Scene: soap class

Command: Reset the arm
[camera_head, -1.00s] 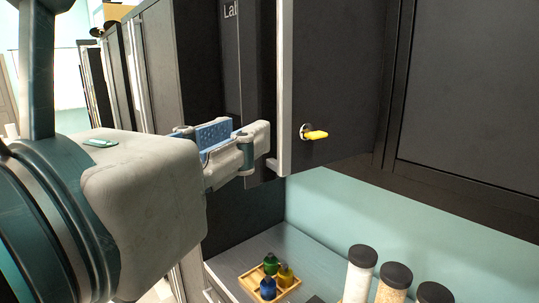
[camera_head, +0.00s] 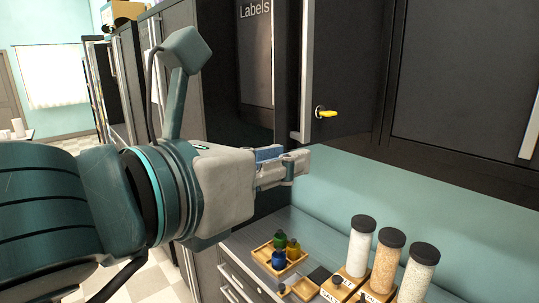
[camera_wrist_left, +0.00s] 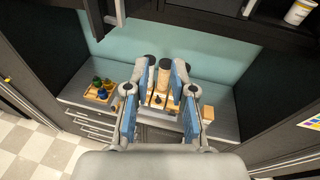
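My left gripper (camera_head: 296,166) reaches in from the left in the head view, in front of the teal wall and above the counter. Its blue-padded fingers stand apart with nothing held, as the left wrist view (camera_wrist_left: 162,76) shows. The gripper is below and left of a yellow key (camera_head: 327,113) in a dark upper cabinet door (camera_head: 345,85), apart from it. My left arm fills much of the left side of the head view. My right gripper is in neither view.
On the counter (camera_head: 300,228) stand a wooden tray (camera_head: 262,256) with small green, yellow and blue bottles, and tall black-lidded jars (camera_head: 387,262). Drawers (camera_head: 238,284) are below the counter. A white container (camera_wrist_left: 298,12) shows at the upper right of the left wrist view.

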